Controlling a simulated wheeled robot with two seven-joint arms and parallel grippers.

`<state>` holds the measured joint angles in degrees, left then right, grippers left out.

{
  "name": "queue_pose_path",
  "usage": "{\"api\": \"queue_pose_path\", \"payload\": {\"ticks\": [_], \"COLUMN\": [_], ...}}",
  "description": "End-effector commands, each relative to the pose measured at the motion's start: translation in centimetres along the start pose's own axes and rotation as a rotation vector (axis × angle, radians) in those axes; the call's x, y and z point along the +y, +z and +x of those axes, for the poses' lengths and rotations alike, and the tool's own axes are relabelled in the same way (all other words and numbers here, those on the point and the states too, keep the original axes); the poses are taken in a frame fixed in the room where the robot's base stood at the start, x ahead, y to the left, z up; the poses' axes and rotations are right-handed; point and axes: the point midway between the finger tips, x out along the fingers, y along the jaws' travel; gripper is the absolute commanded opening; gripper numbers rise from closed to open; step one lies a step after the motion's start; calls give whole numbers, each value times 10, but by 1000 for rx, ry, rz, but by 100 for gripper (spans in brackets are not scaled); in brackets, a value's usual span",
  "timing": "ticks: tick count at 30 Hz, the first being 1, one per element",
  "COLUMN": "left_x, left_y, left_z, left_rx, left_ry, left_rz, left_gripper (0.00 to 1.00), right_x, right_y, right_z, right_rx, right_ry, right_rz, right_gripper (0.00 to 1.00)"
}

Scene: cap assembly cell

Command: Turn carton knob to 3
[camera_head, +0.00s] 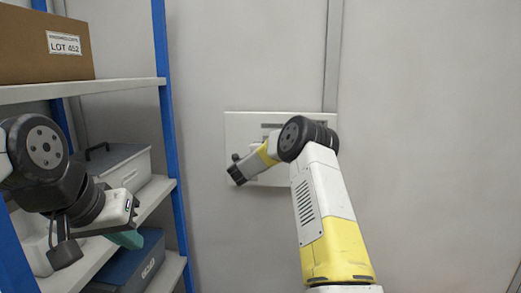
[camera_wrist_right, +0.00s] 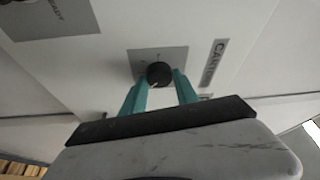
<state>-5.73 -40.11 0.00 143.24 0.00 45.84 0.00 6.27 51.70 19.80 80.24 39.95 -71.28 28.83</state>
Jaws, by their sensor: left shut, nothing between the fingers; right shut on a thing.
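The carton knob (camera_wrist_right: 159,74) is a round black dial on a grey scale plate (camera_wrist_right: 172,54), next to a label reading CARTON (camera_wrist_right: 213,63). My right gripper (camera_wrist_right: 159,82) has its teal fingers on both sides of the knob and is shut on it. The scale digits are too small to read, so I cannot tell the setting. In the head view, my right arm reaches the white wall panel (camera_head: 240,126) and hides the knob. My left gripper (camera_head: 128,239) is shut and empty by the shelves at the left.
A blue-post shelf rack (camera_head: 162,60) stands at the left. The wall right of my right arm is clear.

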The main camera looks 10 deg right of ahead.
Motion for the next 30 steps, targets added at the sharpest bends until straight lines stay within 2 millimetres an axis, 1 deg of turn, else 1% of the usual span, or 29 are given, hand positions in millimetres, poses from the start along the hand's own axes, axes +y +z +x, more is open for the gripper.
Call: {"api": "queue_pose_path", "payload": {"ticks": [1, 11, 12, 14, 15, 25, 28, 30], "left_x": [0, 0, 0, 0, 0, 0, 0, 0], "left_y": [0, 0, 0, 0, 0, 0, 0, 0], "left_z": [0, 0, 0, 0, 0, 0, 0, 0], "left_rx": [0, 0, 0, 0, 0, 0, 0, 0], "left_ry": [0, 0, 0, 0, 0, 0, 0, 0], "left_rz": [0, 0, 0, 0, 0, 0, 0, 0], "left_gripper": [0, 0, 0, 0, 0, 0, 0, 0], "right_x": [2, 2, 2, 2, 2, 0, 0, 0], "right_y": [1, 1, 1, 1, 1, 0, 1, 1], "right_z": [-1, 0, 0, 0, 0, -2, -12, -24], "right_rx": [-2, -2, -2, -2, -2, -1, -2, -4], "right_ry": [5, 5, 5, 5, 4, 2, 2, 3], "right_rz": [1, 1, 1, 1, 1, 1, 1, -1], "right_gripper": [0, 0, 42, 53, 57, 57, 57, 57]}}
